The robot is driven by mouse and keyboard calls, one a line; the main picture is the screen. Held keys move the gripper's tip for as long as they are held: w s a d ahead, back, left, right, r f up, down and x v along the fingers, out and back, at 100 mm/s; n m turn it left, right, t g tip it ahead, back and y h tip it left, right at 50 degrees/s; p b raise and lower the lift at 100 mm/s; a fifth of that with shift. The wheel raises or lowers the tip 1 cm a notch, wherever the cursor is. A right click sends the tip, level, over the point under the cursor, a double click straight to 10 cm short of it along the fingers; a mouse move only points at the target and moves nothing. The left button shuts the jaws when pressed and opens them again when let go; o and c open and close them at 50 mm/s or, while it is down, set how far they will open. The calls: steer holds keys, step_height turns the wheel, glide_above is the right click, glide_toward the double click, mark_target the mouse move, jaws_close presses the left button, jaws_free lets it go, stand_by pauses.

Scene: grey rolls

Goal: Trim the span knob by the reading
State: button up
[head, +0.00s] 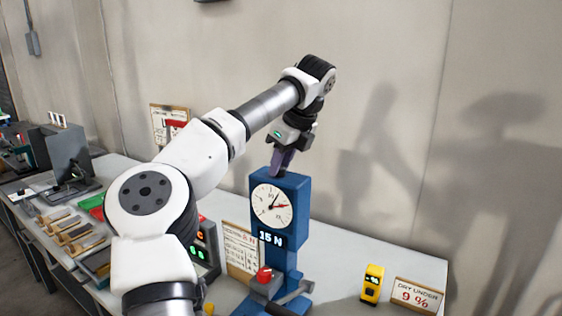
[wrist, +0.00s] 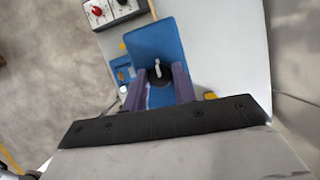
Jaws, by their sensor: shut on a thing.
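A blue gauge stand (head: 293,190) stands upright on the bench in the head view; its top also shows in the wrist view (wrist: 160,38). Its round white dial (head: 271,206) has a black hand and a red hand, and a plate below reads 15 N. My gripper (head: 281,168) points down at the stand's top. In the wrist view its purple fingers (wrist: 158,84) are shut on the dark span knob (wrist: 158,77), one on each side. The knob has a white pointer mark. In the head view the fingers hide the knob.
A card with small print (head: 240,250) stands left of the gauge. A red knob (head: 265,274) and a lever are at its base. A yellow meter (head: 372,284) and a "DRY UNDER 9 %" sign (head: 417,296) stand at right. Sample blocks (head: 75,233) lie at left.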

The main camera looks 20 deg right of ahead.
steer(key=shift+r+n, duration=0.1)
steer(key=shift+n, duration=0.2)
steer(key=o, duration=1)
steer(key=v, duration=0.6)
steer(key=shift+d+r+p, duration=0.1)
steer(key=shift+r+p, duration=0.1)
steer(key=shift+p, duration=0.15)
steer(key=shift+s+d+r+p, duration=0.15)
steer(key=shift+s+r+p, duration=0.1)
steer(key=shift+r+p, duration=0.2)
